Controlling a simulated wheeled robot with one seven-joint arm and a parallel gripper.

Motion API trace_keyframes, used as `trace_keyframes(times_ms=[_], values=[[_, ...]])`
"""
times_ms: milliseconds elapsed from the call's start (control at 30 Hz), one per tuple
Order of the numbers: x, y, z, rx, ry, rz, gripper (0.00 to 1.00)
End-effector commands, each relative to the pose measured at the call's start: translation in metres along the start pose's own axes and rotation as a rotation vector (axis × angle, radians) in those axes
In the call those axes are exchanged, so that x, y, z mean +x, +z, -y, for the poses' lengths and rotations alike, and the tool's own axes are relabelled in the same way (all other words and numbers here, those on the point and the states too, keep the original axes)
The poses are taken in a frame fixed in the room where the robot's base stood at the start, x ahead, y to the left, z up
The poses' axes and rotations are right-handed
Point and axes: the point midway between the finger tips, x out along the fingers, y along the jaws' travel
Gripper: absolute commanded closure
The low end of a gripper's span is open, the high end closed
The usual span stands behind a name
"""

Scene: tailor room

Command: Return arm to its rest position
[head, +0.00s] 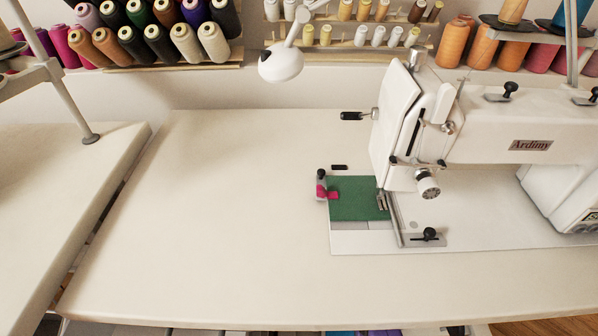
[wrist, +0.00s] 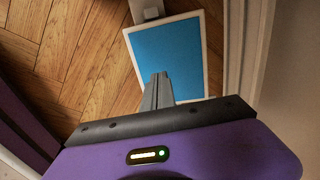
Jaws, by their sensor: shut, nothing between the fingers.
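My gripper (wrist: 162,78) shows in the wrist view with its two grey fingers together and nothing between them. It points down towards a wooden floor and a flat blue panel with a white rim (wrist: 180,55). My gripper and arm do not show in the head view. The table (head: 190,220) in the head view is clear of my arm. A white sewing machine (head: 500,130) stands on its right side, with green fabric (head: 358,198) lying flat under the needle area.
Thread spools (head: 160,35) fill racks along the back wall. A white lamp head (head: 281,64) hangs above the table's back edge. A second table (head: 60,200) stands at the left, with a narrow gap between. The table's middle is bare.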

Motion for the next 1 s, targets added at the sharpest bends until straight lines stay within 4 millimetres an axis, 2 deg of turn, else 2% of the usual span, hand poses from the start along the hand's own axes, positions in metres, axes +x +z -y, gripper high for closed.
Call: trace_keyframes(times_ms=[367,567,667,767,867,1000], values=[[-0.024,-0.013,-0.022,-0.121,-0.079,-0.009,1.0],[-0.05,-0.023,-0.042,-0.233,-0.151,-0.025,1.0],[-0.071,-0.028,-0.054,-0.31,-0.2,-0.04,1.0],[-0.103,-0.034,-0.071,-0.415,-0.264,-0.064,1.0],[-0.148,-0.039,-0.088,-0.54,-0.343,-0.102,1.0],[-0.219,-0.043,-0.11,-0.713,-0.451,-0.172,1.0]])
